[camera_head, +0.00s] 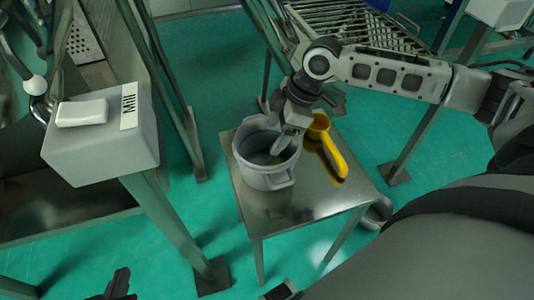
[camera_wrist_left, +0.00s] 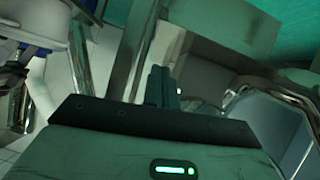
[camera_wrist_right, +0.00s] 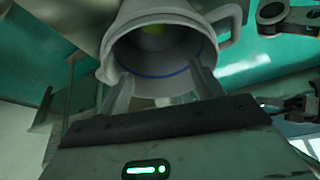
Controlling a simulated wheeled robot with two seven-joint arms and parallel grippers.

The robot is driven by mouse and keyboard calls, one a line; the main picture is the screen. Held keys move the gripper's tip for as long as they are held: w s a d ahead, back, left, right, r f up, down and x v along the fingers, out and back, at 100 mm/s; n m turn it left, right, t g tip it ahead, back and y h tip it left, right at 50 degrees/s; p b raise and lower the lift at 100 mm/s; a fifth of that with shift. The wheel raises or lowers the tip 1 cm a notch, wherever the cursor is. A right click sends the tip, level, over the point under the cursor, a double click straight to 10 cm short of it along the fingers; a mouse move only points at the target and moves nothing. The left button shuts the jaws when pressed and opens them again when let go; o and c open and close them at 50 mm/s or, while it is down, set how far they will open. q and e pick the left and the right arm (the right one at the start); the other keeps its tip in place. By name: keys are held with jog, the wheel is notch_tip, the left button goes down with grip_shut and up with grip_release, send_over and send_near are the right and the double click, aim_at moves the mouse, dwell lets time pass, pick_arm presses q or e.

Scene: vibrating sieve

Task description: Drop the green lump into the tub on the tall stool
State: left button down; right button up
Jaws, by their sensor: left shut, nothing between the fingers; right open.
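A grey two-handled tub (camera_head: 250,176) stands upright on the metal-topped stool (camera_head: 325,205). It also shows in the right wrist view, its open mouth facing the camera (camera_wrist_right: 122,32). The green lump (camera_wrist_right: 152,40) is a small yellow-green patch deep inside the tub, and it shows faintly in the head view (camera_head: 273,160). My right gripper (camera_head: 280,145) is over the tub's mouth, its fingers (camera_wrist_right: 165,85) apart and empty, near the rim. My left gripper (camera_head: 120,285) is low at the left, away from the tub; its fingers (camera_wrist_left: 162,85) are shut and empty.
A yellow scoop (camera_head: 333,155) lies on the stool right of the tub. A grey box labelled "Mill" (camera_head: 100,150) on a post stands at the left. A slatted metal rack (camera_head: 350,25) is behind. The stool's front top is clear.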

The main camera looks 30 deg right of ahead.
pick_arm(q)
jog(key=r+p, duration=0.1)
jog(key=p, duration=0.1)
jog(key=shift+p, duration=0.3)
pick_arm(e)
jog(key=v, duration=1.5)
jog(key=shift+s+d+r, duration=0.15)
jog(key=shift+d+r, duration=0.05)
jog(key=shift+r, duration=0.1)
